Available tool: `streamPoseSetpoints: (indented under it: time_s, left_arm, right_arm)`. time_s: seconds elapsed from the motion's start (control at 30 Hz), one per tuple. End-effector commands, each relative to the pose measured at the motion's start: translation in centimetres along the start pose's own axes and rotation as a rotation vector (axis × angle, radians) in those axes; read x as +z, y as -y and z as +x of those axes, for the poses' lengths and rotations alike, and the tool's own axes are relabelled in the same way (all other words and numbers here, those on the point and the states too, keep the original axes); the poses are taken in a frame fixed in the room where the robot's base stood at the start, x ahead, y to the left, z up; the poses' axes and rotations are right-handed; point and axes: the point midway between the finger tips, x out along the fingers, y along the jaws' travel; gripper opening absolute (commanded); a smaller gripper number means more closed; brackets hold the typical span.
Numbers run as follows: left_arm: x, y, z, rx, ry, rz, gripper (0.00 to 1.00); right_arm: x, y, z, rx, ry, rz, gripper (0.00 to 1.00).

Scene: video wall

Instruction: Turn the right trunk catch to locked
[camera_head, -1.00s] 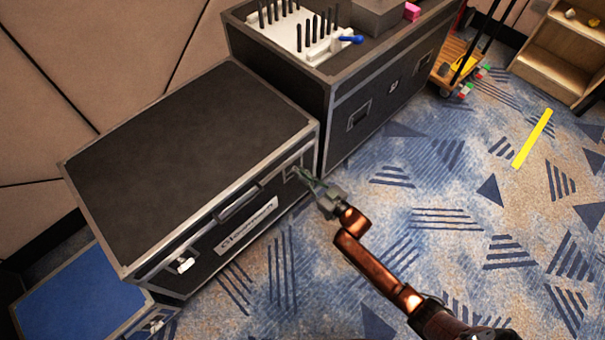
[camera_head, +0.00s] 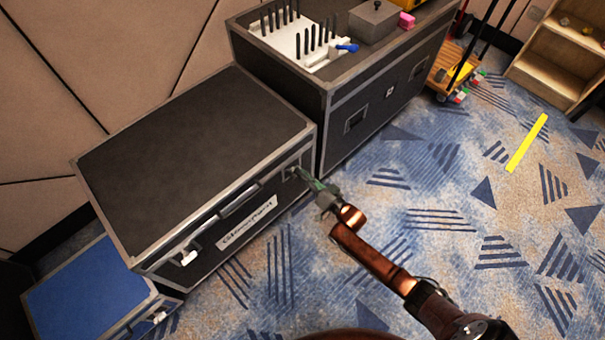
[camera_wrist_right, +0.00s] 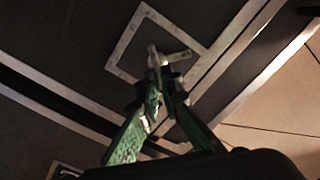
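The black trunk (camera_head: 190,150) with metal edges stands at the left, its lid down. In the right wrist view the catch (camera_wrist_right: 172,56) shows as a small bent metal handle in a square metal frame. The green fingers of my right gripper (camera_wrist_right: 159,86) come together closely around its stem and look shut on it. The left catch (camera_head: 188,258) is a pale piece at the front's left end. My left gripper is not in view.
A taller black case (camera_head: 375,110) stands right beside the trunk, with a white rack (camera_head: 300,45) of black pegs on top. A blue-topped case (camera_head: 90,290) is at the lower left. The patterned carpet (camera_head: 440,210) in front is open, with a yellow strip (camera_head: 527,143) on it.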

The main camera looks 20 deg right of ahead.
Motion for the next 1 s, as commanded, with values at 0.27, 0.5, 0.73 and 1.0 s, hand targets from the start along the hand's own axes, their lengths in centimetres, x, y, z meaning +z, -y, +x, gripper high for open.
streamPoseSetpoints:
  time_s: [0.27,0.5,0.73,1.0]
  left_arm:
    - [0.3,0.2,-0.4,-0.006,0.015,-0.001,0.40]
    - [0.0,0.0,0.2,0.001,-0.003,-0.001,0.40]
    - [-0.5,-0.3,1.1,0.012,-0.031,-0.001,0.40]
    - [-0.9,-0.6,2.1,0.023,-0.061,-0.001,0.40]
  right_arm:
    - [0.0,-0.6,-0.1,0.002,0.000,0.263,0.00]
    - [0.2,-0.9,-0.1,0.002,0.000,0.487,0.00]
    - [0.4,-1.1,-0.1,0.003,0.000,0.673,0.00]
    - [0.5,-1.3,-0.1,0.003,0.000,0.817,0.00]
